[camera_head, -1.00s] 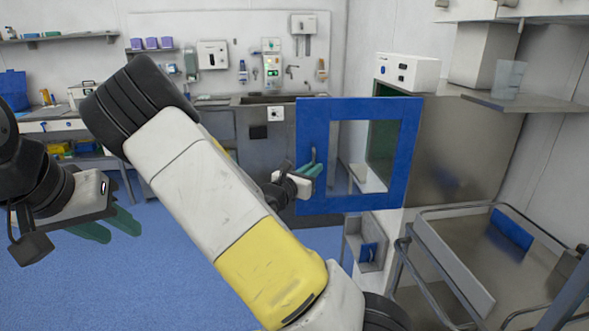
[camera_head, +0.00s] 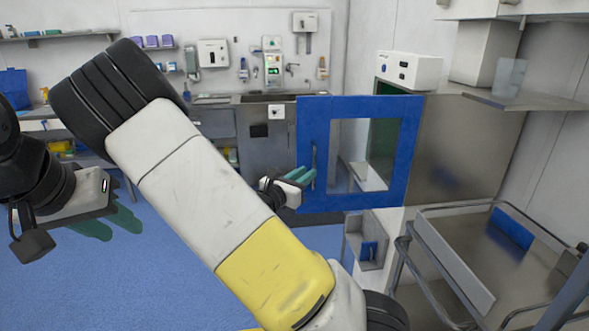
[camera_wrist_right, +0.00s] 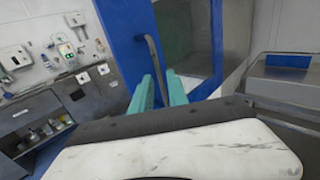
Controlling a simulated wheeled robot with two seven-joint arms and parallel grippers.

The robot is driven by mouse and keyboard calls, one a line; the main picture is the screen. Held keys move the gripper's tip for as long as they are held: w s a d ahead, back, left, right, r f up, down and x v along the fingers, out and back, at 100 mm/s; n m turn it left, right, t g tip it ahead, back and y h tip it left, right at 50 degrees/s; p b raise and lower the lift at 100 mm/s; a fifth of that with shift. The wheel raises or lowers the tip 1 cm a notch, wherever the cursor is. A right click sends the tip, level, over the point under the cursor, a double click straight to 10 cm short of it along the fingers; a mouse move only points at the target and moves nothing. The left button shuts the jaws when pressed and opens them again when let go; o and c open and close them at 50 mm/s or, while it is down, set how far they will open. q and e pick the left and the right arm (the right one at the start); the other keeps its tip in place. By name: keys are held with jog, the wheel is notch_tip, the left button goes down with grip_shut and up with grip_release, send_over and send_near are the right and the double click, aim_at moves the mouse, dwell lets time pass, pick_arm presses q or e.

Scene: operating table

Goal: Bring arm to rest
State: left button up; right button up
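My right arm (camera_head: 190,170) crosses the middle of the head view. Its gripper (camera_head: 305,175) has green fingers and points at the handle (camera_head: 314,160) of a blue-framed door. In the right wrist view the right gripper (camera_wrist_right: 163,84) is open, its fingers apart. The door handle (camera_wrist_right: 153,55) lines up with the gap between them; whether it is inside the gap I cannot tell. My left gripper (camera_head: 112,224) hangs at the left over the floor, open and empty, its two green fingers apart.
The blue-framed door (camera_head: 355,202) with a window stands swung open from a steel cabinet (camera_head: 465,150). A metal cart (camera_head: 455,265) stands at the lower right. A counter with a sink (camera_head: 270,98) is at the back. The blue floor (camera_head: 120,285) at lower left is clear.

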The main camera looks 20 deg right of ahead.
jog(key=shift+v, duration=1.05)
jog(key=s+d+f+m+g+y, duration=0.1)
jog(key=s+f+m+g+y, duration=0.3)
jog(key=s+m, duration=0.4)
jog(key=s+d+f+m+g+y, duration=0.2)
jog(key=s+m+g+y, duration=0.1)
jog(key=s+m+g, duration=0.4)
jog(key=s+a+r+m+t+y, duration=0.3)
jog(key=a+r+m+y, duration=0.1)
jog(key=a+r+m, duration=0.1)
jog(key=s+a+r+m+t+y, duration=0.3)
jog(key=a+r, duration=0.4)
jog(key=r, duration=0.3)
jog(key=shift+s+a+r+m+y, duration=0.2)
jog(key=shift+s+m+y, duration=0.4)
jog(key=shift+m+y, duration=0.45)
